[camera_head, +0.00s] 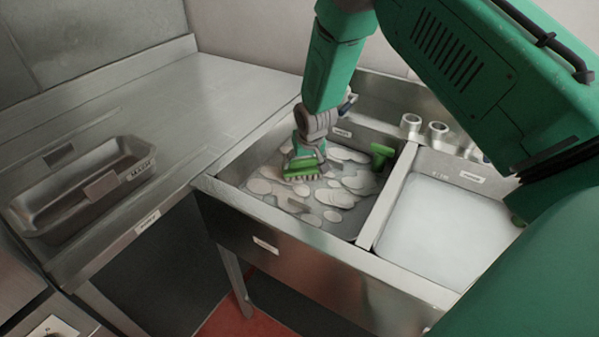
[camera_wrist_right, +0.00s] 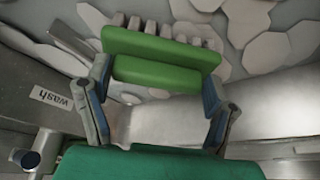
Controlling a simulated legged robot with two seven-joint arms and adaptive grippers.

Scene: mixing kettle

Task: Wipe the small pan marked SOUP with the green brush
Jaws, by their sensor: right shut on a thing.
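My right gripper (camera_head: 308,150) reaches down into the left sink basin and is shut on the green brush (camera_head: 301,169). In the right wrist view the brush (camera_wrist_right: 160,50) lies across the fingers, its pale bristles facing away from me. It is at the foam in the basin; I cannot tell how deep it is. A small grey metal pan (camera_head: 60,211) sits on the counter at the left, well apart from the gripper. Its end label is too small to read surely. My left gripper is not in view.
The left basin (camera_head: 368,215), labelled "wash" in the wrist view, holds pale foam patches. A green object (camera_head: 381,157) is at its right side. The right basin (camera_head: 441,226) holds pale liquid. Metal taps (camera_head: 437,131) stand behind. The counter (camera_head: 165,95) behind the pan is clear.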

